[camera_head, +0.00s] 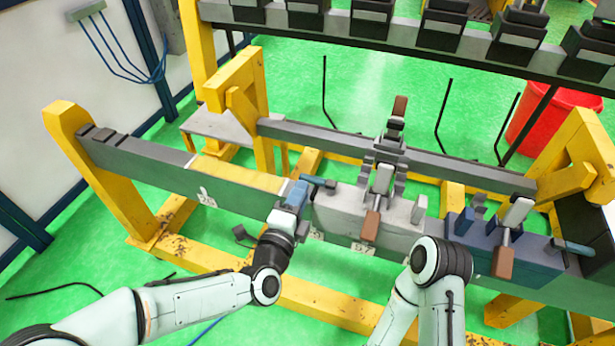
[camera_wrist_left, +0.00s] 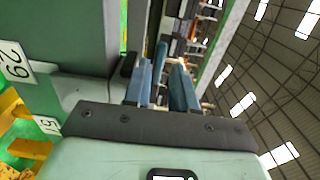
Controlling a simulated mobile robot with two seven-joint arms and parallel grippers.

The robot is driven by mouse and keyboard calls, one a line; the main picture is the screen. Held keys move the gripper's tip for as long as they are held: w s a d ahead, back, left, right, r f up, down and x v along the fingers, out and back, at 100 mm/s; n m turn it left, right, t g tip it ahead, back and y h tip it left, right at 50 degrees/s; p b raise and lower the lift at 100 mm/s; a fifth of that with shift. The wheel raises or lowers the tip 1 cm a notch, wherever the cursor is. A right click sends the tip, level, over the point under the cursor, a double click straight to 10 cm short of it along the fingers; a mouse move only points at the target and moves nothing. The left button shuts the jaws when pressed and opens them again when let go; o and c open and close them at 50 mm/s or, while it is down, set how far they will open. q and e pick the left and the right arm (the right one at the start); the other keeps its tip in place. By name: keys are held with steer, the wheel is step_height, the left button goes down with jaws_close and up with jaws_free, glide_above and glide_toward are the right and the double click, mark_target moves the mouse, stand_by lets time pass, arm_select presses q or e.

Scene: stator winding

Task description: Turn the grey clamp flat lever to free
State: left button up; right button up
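The grey clamp (camera_head: 340,208) sits on the long dark bar near the middle of the head view. Its flat lever (camera_head: 318,181), blue with a dark end, sticks out at the clamp's left end, roughly along the bar. My left gripper (camera_head: 297,193) is at this lever, its blue fingers close to it. In the left wrist view the two blue fingers (camera_wrist_left: 164,88) stand apart, with a blue bar (camera_wrist_left: 159,64), apparently the lever, between them. Contact cannot be told. My right arm shows at the bottom, but its gripper is out of view.
A blue clamp (camera_head: 477,236) with its own flat lever (camera_head: 575,247) stands to the right on the same bar. Upright handles with brown grips (camera_head: 371,225) rise from the clamps. Yellow frame posts (camera_head: 95,170) hold the bar. A red bin (camera_head: 553,117) stands at back right.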

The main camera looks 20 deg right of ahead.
mark_target(308, 176)
arm_select(q)
steer(key=x, duration=0.5)
steer(key=shift+w+d, duration=0.2)
steer(key=shift+w, duration=0.1)
jaws_close()
